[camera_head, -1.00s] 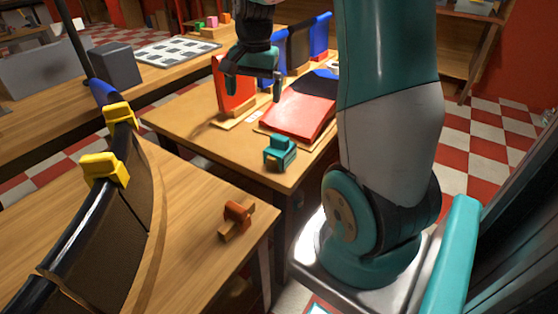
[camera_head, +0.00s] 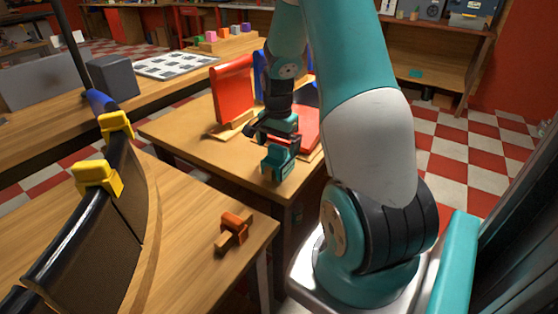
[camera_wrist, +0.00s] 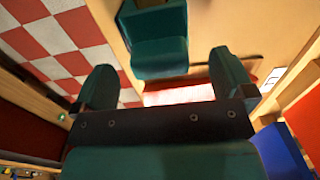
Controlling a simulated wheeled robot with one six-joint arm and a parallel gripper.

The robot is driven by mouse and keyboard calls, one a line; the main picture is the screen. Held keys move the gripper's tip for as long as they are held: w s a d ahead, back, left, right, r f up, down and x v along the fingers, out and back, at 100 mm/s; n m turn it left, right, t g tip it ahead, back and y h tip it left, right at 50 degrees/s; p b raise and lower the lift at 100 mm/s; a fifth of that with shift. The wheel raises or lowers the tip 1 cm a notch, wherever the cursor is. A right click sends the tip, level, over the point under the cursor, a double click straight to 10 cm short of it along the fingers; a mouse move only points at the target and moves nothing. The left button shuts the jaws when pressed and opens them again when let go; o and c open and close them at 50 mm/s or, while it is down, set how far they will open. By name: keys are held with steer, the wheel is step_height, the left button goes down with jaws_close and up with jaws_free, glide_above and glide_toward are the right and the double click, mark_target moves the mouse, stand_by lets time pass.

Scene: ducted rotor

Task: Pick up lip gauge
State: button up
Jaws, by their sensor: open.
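A small teal stepped piece, which I take to be the lip gauge (camera_head: 277,163), stands near the front corner of the middle wooden table. My gripper (camera_head: 273,130) is just behind and above it in the head view. In the wrist view the teal piece (camera_wrist: 158,45) lies just past the fingertips, roughly in line with the gap between them. My gripper (camera_wrist: 165,75) is open and its gap is empty. The fingers do not visibly touch the piece; the exact distance is hard to tell.
An orange and brown piece (camera_head: 233,231) lies on the near table beside a curved black-edged duct section (camera_head: 110,215) with yellow clips (camera_head: 97,177). A red upright panel (camera_head: 232,92) and a red sloped block (camera_head: 307,128) stand behind the teal piece.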

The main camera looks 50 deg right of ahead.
step_height(320, 180, down, 5)
steer(key=shift+s+a+r, duration=0.1)
steer(key=shift+s+r, duration=0.05)
steer(key=shift+r, duration=0.05)
steer(key=shift+c, duration=0.2)
steer(key=c, duration=1)
step_height(320, 180, up, 19)
steer(key=p, duration=0.2)
step_height(320, 180, up, 6)
steer(key=p, duration=0.4)
glide_above(278, 157)
steer(key=d, duration=0.1)
steer(key=shift+w+d, duration=0.2)
steer(key=shift+w, duration=0.25)
